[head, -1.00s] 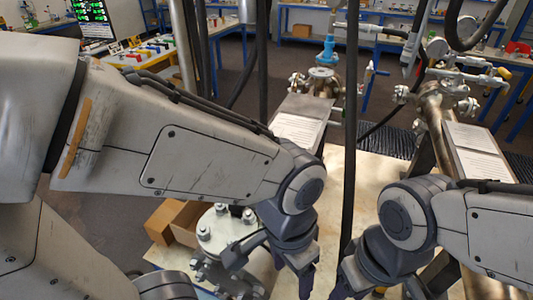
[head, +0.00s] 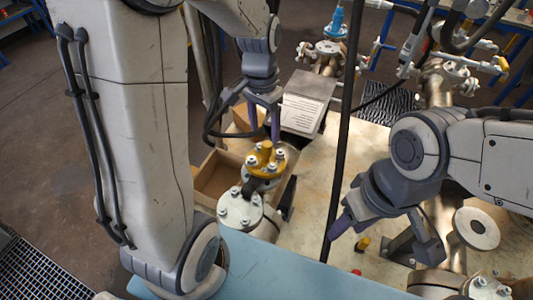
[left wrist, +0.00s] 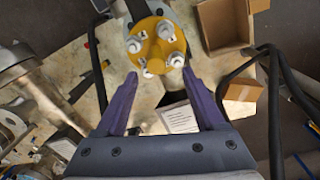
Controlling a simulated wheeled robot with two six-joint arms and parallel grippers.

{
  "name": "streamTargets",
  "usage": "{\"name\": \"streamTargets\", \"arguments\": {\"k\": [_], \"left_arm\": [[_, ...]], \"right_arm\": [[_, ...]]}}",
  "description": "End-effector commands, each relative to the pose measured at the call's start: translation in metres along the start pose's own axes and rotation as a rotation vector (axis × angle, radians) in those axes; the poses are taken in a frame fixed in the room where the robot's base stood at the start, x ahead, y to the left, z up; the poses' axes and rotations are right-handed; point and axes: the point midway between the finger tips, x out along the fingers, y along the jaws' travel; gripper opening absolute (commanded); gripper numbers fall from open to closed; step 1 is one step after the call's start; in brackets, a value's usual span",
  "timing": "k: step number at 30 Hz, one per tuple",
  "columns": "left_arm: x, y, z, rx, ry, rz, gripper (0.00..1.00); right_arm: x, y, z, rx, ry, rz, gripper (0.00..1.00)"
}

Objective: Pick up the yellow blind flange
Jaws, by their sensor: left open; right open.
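The yellow blind flange (head: 266,158) sits on a metal vessel neck, with several bolts and nuts around its face. In the left wrist view, the yellow flange (left wrist: 157,42) lies just beyond my fingertips, roughly centred between them. My left gripper (head: 264,112) points down above the flange, open and empty; its purple fingers also show in the left wrist view (left wrist: 160,82). The fingers appear apart from the flange. My right gripper (head: 345,220) is over the table to the right, away from the flange; its fingers overlap in this view and nothing shows between them.
A white bolted flange (head: 240,207) stands in front of the yellow one. An open cardboard box (head: 215,177) is to its left. A printed sheet on a stand (head: 302,112) is behind. A black cable hangs down mid-view.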

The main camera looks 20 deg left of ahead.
Motion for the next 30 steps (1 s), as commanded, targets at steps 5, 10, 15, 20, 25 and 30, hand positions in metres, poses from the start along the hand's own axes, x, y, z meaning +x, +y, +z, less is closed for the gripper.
{"name": "streamTargets", "arguments": {"k": [5, 10, 15, 20, 25, 30], "left_arm": [[0.013, 0.001, 0.001, 0.001, -0.002, 0.001, 0.71], [0.032, 0.006, 0.004, 0.001, -0.007, 0.003, 0.71], [0.057, 0.007, 0.004, 0.0, -0.004, 0.002, 0.71], [0.064, 0.006, 0.003, 0.001, 0.0, 0.0, 0.71], [0.064, 0.006, 0.003, 0.0, 0.001, 0.0, 0.67], [0.063, 0.006, 0.003, 0.0, 0.001, 0.0, 0.02]], "right_arm": [[-0.004, 0.0, 0.0, -0.001, 0.0, 0.0, 0.5], [-0.018, -0.001, -0.001, -0.002, 0.0, 0.0, 0.5], [-0.023, -0.002, -0.001, -0.004, 0.0, 0.0, 0.5], [-0.023, -0.002, -0.001, -0.004, 0.0, 0.0, 0.5], [-0.023, -0.002, -0.001, -0.004, 0.0, 0.0, 0.5], [-0.023, -0.002, -0.001, -0.004, 0.0, 0.0, 0.5]]}}
